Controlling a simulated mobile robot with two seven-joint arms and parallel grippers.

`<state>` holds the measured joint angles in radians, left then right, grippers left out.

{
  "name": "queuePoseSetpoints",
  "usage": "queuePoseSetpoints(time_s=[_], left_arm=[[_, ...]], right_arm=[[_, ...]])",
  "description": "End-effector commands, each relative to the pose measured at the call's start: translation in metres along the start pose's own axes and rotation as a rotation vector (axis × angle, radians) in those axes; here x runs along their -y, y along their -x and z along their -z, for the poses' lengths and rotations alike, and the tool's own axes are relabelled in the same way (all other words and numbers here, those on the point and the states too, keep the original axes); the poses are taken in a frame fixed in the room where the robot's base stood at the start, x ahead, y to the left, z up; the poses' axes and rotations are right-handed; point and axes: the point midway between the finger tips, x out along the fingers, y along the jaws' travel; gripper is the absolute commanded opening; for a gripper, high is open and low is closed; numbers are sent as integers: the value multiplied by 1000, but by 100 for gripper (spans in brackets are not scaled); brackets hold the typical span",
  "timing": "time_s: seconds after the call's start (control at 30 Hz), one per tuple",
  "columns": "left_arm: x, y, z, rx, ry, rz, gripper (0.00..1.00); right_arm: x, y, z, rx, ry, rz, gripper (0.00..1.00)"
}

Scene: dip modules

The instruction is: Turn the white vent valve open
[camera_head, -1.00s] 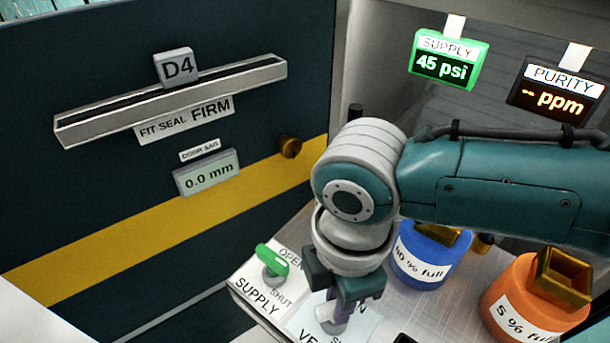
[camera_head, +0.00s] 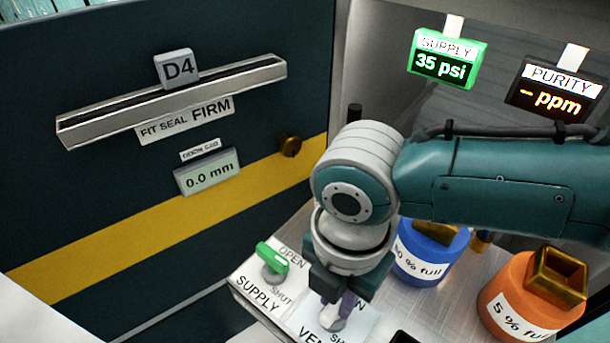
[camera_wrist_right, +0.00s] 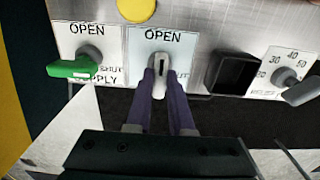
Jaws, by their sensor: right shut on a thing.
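The white vent valve (camera_wrist_right: 160,64) sits on its pale label plate in the right wrist view. Its handle stands between the purple fingertips of my right gripper (camera_wrist_right: 160,76), which is shut on it. The handle lies roughly along the fingers, with the word OPEN just above it. Part of the valve and the SHUT word are hidden by the fingers. In the head view the valve (camera_head: 333,323) shows at the bottom under my right gripper (camera_head: 343,315). My left gripper is not in view.
The green supply valve (camera_head: 270,257) is left of the vent plate. A blue container (camera_head: 425,262) and an orange container (camera_head: 515,310) stand to the right. The supply display (camera_head: 447,61) reads 35 psi. A dark door (camera_head: 90,210) fills the left.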

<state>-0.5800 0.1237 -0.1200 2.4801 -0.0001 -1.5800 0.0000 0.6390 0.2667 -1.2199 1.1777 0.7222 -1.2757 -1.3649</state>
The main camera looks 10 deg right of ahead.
Motion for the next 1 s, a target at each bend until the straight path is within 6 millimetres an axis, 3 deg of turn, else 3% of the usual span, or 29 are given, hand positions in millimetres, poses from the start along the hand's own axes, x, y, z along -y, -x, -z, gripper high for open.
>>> queuePoseSetpoints(time_s=[0.4,0.43,0.67,1.0], left_arm=[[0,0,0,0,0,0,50],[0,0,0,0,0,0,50],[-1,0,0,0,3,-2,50],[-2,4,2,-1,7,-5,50]], right_arm=[[0,0,1,-2,9,-1,0],[0,0,1,-2,9,-1,23],[0,0,0,-1,7,0,49],[0,8,0,0,7,-1,50]])
